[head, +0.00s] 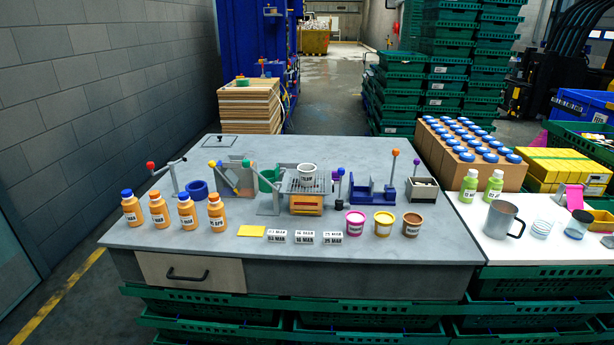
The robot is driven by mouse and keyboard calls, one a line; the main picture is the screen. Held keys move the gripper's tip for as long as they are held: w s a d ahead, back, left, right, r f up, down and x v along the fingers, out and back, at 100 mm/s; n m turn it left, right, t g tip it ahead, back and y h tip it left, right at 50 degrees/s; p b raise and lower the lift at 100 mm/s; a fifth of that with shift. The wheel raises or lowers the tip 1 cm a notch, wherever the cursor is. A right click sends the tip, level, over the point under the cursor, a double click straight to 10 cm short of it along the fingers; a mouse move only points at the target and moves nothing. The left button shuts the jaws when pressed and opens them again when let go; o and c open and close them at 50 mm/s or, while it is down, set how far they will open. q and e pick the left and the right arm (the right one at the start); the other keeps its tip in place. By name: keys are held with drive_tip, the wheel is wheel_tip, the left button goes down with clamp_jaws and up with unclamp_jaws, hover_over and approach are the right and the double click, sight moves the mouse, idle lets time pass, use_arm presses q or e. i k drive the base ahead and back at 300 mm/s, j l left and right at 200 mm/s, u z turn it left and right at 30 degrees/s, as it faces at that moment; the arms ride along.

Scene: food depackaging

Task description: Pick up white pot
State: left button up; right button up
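A small white pot (307,174) with dark lettering on its side stands upright on a grey slotted grate (294,188). The grate is the top of a small station with an orange front (306,204), near the middle of the grey table. The pot's open top faces up. Neither of my grippers shows in the head view, and nothing is seen touching the pot.
Orange bottles (158,210) stand at the left. Pink (354,224), yellow (384,224) and brown (413,225) pots stand in front, right of white labelled blocks (304,238). Levers with coloured knobs flank the grate, including a blue fixture (372,190). The table's front left (190,248) is clear.

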sight(306, 171)
drive_tip(key=j+z, duration=0.15)
drive_tip(key=z, duration=0.9)
drive_tip(key=j+z, duration=0.45)
drive_tip(key=k+j+z, duration=0.2)
drive_tip(key=j+z, duration=0.2)
drive_tip(key=k+j+z, duration=0.1)
drive_tip(key=j, duration=0.25)
drive_tip(key=k+j+z, duration=0.1)
drive_tip(key=k+j, duration=0.15)
drive_tip(key=j, duration=0.15)
drive_tip(key=k+j+z, duration=0.15)
drive_tip(key=j, duration=0.2)
